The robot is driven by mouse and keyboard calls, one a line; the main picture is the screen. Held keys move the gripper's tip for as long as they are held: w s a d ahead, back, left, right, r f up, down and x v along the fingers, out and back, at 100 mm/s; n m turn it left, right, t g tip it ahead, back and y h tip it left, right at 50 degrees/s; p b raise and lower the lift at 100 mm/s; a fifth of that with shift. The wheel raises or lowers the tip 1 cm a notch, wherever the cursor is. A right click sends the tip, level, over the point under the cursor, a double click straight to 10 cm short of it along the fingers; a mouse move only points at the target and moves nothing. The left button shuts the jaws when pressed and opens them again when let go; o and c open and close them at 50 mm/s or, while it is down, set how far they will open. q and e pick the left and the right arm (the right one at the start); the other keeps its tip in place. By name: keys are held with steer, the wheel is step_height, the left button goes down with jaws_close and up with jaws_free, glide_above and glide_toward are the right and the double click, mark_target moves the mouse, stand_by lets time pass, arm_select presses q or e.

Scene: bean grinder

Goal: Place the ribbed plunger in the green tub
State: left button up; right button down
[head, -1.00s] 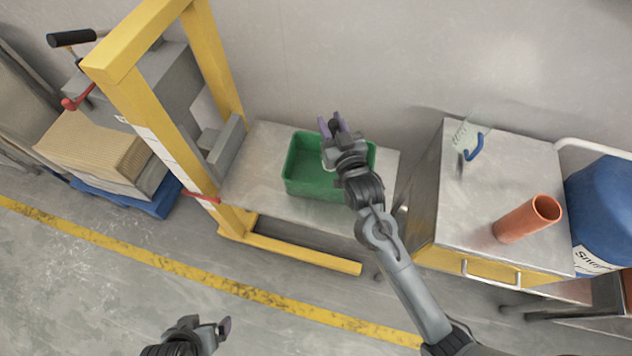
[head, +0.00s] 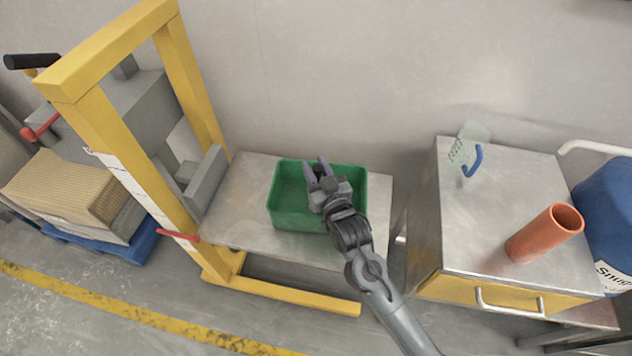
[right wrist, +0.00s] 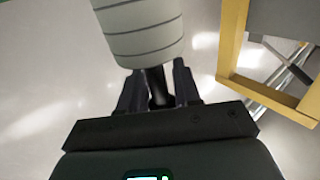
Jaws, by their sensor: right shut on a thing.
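The ribbed plunger (right wrist: 142,30) shows in the right wrist view as a pale grey, grooved cylinder on a dark stem. My right gripper (right wrist: 157,88) is shut on that stem, and the ribbed part extends beyond the fingertips. In the head view my right gripper (head: 317,168) is over the green tub (head: 290,219), which stands on a grey metal surface (head: 238,212). The plunger cannot be made out in the head view, and its height relative to the tub's rim is unclear. The visible inside of the tub looks empty. My left gripper is out of view.
A yellow frame (head: 128,178) with a grey machine stands left of the tub. To the right, a metal cabinet (head: 495,185) carries an orange cylinder (head: 540,238) and a clear scoop-like item with a blue handle (head: 474,160). A blue drum (head: 612,215) is at the far right.

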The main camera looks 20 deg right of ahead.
step_height(320, 180, down, 4)
steer(key=shift+r+b, duration=0.1)
steer(key=shift+b, duration=0.75)
steer(key=shift+f, duration=0.35)
steer(key=shift+r, duration=0.1)
steer(key=c, duration=0.8)
jaws_free()
steer(key=shift+f, duration=0.2)
